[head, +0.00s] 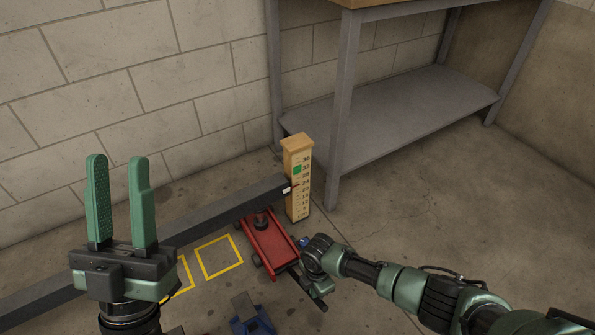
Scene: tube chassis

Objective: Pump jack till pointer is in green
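A red floor jack (268,243) stands on the concrete under the end of a long dark grey beam (215,213). Its dark handle (303,280) points toward the lower right. A wooden scale post (298,205) stands upright at the beam's end, with numbers and a green patch (297,169). The small pointer (294,186) at the beam's end is below the green patch. My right gripper (320,289) is at the handle's outer end; its fingers are too small and covered to tell whether they grip it. My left gripper (119,175) is open, empty and pointing up, apart from the jack.
Yellow squares (220,257) are marked on the floor beside the jack. A blue stand (254,324) is at the bottom edge. A grey metal bench with a lower shelf (400,105) stands behind the post. Floor on the right (450,200) is clear.

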